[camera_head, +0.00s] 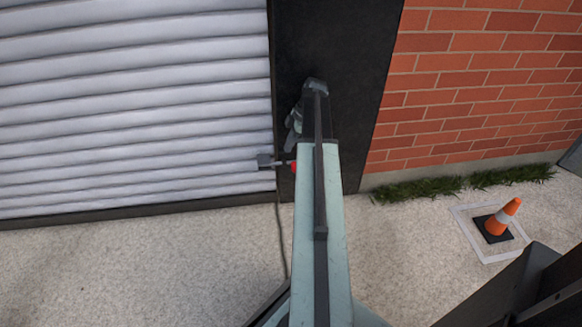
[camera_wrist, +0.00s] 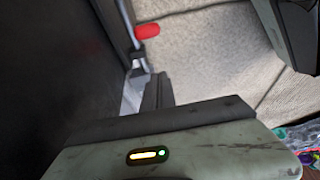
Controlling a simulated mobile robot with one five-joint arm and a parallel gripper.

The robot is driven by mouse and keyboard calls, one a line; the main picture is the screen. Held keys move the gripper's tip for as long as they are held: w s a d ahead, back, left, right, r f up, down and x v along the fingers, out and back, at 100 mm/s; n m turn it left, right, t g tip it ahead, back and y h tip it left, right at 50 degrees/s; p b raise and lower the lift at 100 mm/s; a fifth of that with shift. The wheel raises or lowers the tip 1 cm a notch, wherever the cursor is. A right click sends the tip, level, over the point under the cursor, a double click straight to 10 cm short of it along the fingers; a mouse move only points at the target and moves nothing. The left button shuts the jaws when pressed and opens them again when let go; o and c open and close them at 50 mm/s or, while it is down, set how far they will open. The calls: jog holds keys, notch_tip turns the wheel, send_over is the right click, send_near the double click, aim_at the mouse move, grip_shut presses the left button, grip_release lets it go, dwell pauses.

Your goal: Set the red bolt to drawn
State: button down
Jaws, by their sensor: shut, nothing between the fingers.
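The red bolt's red end (camera_head: 293,166) shows just left of my arm in the head view. A thin dark rod runs left from it to a grey block (camera_head: 265,161) at the shutter's edge. In the wrist view the red grip (camera_wrist: 147,31) is near the top, beside a metal rod along the dark post. My gripper (camera_head: 293,124) is in front of the dark post, above the bolt in the head view and apart from it. In the wrist view its dark fingers (camera_wrist: 152,88) are shut and empty, below the red grip. My arm hides part of the bolt's right side.
A grey slatted shutter (camera_head: 130,100) fills the left, beside a dark post (camera_head: 352,60) and a brick wall (camera_head: 480,80). An orange cone (camera_head: 503,216) stands on the pale ground at right. The ground (camera_head: 130,270) at lower left is clear.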

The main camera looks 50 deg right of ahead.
aim_at(287, 163)
notch_tip(287, 163, down, 10)
jog(key=b, duration=1)
jog(key=shift+s+d, duration=0.15)
